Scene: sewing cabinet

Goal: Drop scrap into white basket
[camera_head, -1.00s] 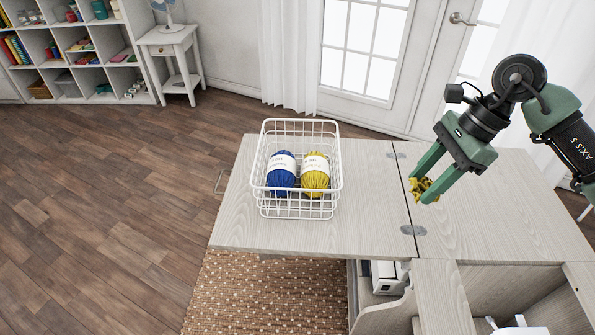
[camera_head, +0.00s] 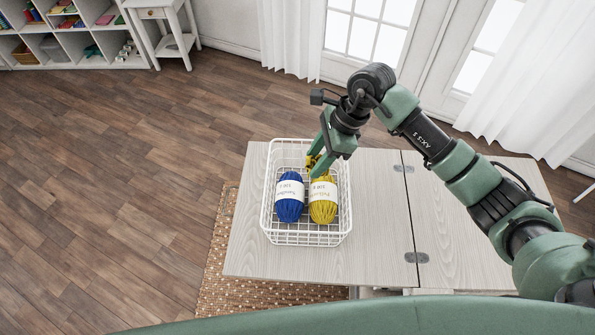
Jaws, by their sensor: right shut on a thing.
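The white wire basket (camera_head: 268,231) stands on the pale wooden cabinet top. A blue yarn ball (camera_head: 290,208) and a yellow yarn ball (camera_head: 323,211) with white labels lie in it. My right gripper (camera_head: 313,168) is over the far part of the basket, fingers pointing down and left. It is shut on a small crumpled yellow scrap (camera_head: 312,161), partly hidden by the fingers. I cannot tell exactly how high the scrap is above the basket's rim. My left gripper is not in view.
The cabinet top (camera_head: 375,230) is clear right of the basket, with a hinged seam. A woven rug (camera_head: 218,270) lies on the wooden floor. A white side table (camera_head: 165,25), shelves (camera_head: 75,45) and curtained glass doors stand behind.

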